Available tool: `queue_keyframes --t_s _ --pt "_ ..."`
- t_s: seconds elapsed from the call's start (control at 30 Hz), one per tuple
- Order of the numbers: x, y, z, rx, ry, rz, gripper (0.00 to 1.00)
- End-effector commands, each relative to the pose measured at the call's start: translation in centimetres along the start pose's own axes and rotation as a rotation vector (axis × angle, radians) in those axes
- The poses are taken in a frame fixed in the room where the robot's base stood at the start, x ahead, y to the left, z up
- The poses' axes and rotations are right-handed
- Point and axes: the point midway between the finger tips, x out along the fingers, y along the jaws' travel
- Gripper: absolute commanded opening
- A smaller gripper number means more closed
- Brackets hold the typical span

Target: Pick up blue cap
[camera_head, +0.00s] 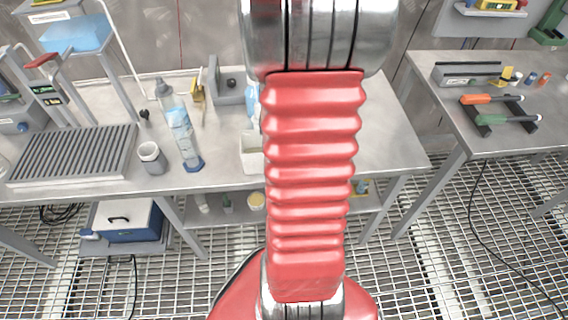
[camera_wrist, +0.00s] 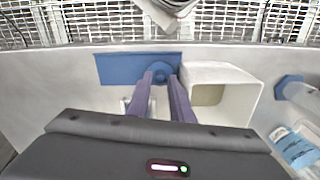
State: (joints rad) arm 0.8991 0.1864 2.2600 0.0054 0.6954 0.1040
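The blue cap (camera_wrist: 161,67) is a small round piece on a flat blue pad (camera_wrist: 112,69) in the wrist view. My gripper (camera_wrist: 162,77) has its two purple fingers apart, with the tips at the near left and right sides of the cap. A gap shows between the fingers. I cannot tell whether the tips touch the cap. In the head view the cap and my gripper are hidden behind my red arm.
A white open box (camera_wrist: 232,78) stands close to the right of the pad; it also shows in the head view (camera_head: 251,155). A clear bottle with a blue base (camera_head: 178,125) stands left of it. The bench edge borders a grated floor.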

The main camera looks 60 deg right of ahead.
Motion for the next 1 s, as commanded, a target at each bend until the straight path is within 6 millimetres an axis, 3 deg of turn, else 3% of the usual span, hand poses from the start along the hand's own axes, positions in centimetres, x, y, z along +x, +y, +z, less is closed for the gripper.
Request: queue_keyframes --t_s 0.2,0.7,1.0 --pt "1.44 -0.01 0.00 0.000 0.001 0.000 0.20" --pt "1.41 -0.02 0.00 -0.001 0.001 0.000 0.20" --pt "1.41 -0.03 0.00 -0.001 0.001 0.000 0.00"
